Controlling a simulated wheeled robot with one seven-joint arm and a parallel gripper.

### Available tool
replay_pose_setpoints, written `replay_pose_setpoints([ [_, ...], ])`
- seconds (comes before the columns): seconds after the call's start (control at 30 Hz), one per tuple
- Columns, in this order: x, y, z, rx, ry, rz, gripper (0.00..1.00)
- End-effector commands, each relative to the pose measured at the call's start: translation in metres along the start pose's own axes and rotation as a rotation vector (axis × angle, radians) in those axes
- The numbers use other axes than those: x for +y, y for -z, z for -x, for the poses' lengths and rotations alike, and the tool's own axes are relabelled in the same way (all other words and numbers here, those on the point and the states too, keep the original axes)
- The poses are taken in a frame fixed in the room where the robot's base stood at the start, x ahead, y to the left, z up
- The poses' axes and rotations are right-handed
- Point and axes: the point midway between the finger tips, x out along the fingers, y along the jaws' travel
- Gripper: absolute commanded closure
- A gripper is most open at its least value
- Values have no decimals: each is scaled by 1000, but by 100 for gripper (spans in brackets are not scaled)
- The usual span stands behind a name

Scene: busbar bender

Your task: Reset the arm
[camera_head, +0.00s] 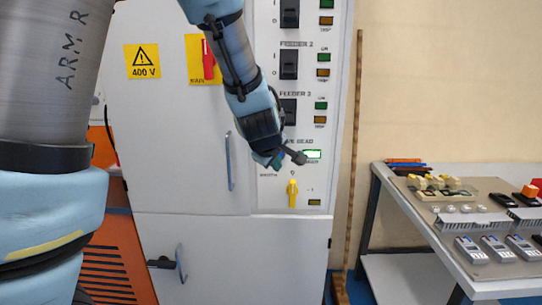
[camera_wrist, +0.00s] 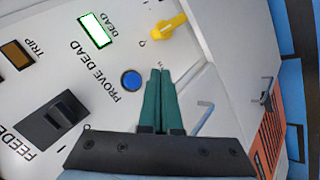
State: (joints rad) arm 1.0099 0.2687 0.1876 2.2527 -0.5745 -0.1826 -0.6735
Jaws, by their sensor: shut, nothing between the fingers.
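My arm reaches from the upper part of the head view down to the cabinet's control panel. My gripper (camera_head: 274,164) is in front of the panel, close to the lit indicator (camera_head: 312,154). In the wrist view its green fingers (camera_wrist: 160,73) are shut together with nothing between them. The fingertips appear beside a round blue button (camera_wrist: 132,80) marked PROVE DEAD. I cannot tell whether they touch the panel. The indicator marked DEAD glows white-green in the wrist view (camera_wrist: 95,30).
A yellow rotary switch (camera_head: 292,194) projects below the indicator. Black feeder switches (camera_head: 289,65) line the panel above. Cabinet door handles (camera_head: 229,160) stick out at the left. A bench (camera_head: 437,238) with meters and other items stands at the right.

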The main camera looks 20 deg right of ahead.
Motion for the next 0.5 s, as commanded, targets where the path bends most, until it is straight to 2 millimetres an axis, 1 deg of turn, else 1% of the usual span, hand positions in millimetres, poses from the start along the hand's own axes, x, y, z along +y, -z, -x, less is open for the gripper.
replay_pose_setpoints([
  [0.17, -1, 1, 0, 0, 1, -1, 100],
  [0.27, -11, 10, 2, -2, 21, -17, 100],
  [0.37, -39, 29, 8, -18, 73, -67, 100],
  [0.47, -83, 54, 21, -51, 155, -147, 100],
  [0.5, -103, 63, 29, -70, 190, -183, 100],
])
